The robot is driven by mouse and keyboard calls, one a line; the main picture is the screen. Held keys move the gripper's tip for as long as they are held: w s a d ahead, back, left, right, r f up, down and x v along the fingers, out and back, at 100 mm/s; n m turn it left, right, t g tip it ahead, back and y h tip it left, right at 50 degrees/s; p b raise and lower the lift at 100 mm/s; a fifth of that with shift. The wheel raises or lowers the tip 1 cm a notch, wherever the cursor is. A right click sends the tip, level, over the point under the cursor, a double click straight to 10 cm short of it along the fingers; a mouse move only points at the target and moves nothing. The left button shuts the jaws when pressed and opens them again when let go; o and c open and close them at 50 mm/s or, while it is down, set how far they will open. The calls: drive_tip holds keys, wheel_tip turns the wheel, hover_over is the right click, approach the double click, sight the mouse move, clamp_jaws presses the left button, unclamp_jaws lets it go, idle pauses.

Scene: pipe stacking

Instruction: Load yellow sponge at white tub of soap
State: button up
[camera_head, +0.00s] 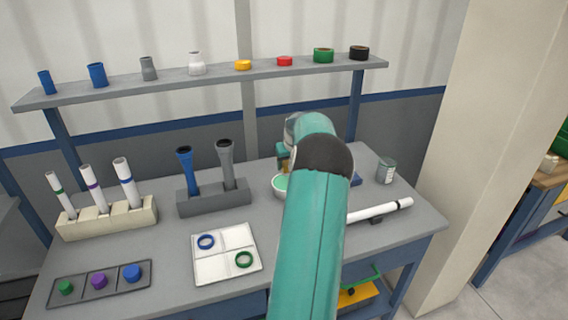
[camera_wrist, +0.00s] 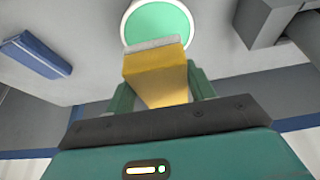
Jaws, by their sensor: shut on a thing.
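The white tub of soap (camera_head: 275,191) stands on the table, partly hidden behind my arm in the head view. In the wrist view the tub (camera_wrist: 126,25) is a white round rim with green soap (camera_wrist: 158,22) inside. My gripper (camera_wrist: 160,85) is shut on the yellow sponge (camera_wrist: 158,75), which has a grey-white layer at its far end. That end overlaps the tub's near rim in the wrist view; I cannot tell whether it touches. In the head view my arm mostly hides the gripper and sponge.
A blue block (camera_wrist: 36,54) lies beside the tub. A white tray with rings (camera_head: 226,268) is in front.

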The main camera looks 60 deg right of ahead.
drive_tip(key=shift+w+f, duration=0.15)
drive_tip(key=shift+f, duration=2.75)
drive_tip(key=shift+f, duration=0.6)
drive_tip(key=shift+r, duration=0.1)
drive_tip(key=shift+r, duration=3.45)
